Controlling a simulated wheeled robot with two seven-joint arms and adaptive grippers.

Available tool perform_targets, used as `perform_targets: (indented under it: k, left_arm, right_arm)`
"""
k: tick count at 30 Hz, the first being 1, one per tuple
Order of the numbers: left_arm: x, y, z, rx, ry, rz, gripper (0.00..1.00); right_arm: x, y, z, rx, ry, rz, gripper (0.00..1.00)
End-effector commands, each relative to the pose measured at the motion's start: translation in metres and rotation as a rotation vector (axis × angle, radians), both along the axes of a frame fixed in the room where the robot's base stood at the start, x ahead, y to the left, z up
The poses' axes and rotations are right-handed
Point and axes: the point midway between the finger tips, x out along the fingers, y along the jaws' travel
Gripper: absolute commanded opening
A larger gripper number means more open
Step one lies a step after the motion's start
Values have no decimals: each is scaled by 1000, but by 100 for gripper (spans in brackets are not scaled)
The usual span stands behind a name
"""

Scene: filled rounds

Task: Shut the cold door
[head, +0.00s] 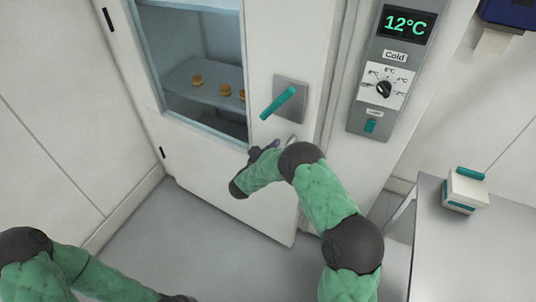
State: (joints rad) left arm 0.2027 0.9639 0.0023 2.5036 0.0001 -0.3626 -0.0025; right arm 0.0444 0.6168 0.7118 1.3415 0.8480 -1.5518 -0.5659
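The cold door (225,192) is a white hinged door with a window, its hinges on the left. It appears to stand ajar, its free right edge swung out from the frame. A teal handle (278,102) on a grey plate sits near that edge. My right gripper (275,145) is just below the handle, close to the door face, and mostly hidden behind my own wrist and forearm. I cannot tell whether it touches the door or how its fingers stand. My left arm shows at the bottom left; its gripper is out of the picture.
Several buns (197,80) sit on a shelf (180,75) behind the window. A control panel (386,80) reading 12°C is on the wall to the right. A grey table (470,260) at the right holds a white box (465,190). Bare floor (215,250) lies before the door.

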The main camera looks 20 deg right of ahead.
Motion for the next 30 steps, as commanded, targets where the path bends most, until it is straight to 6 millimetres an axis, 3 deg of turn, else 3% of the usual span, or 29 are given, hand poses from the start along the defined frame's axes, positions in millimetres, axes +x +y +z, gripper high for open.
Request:
perform_targets:
  k: [6,21,26,30]
  left_arm:
    - [0,0,-3,0,0,0,0]
    - [0,0,-5,0,0,0,0]
    - [0,0,-18,0,0,0,0]
    - [0,0,-31,0,0,0,0]
  right_arm:
    - [11,-17,-1,-1,1,-1,0]
    - [17,-24,-1,2,-1,4,0]
    - [38,-50,-5,12,-9,33,0]
    - [63,-82,-5,13,-13,77,0]
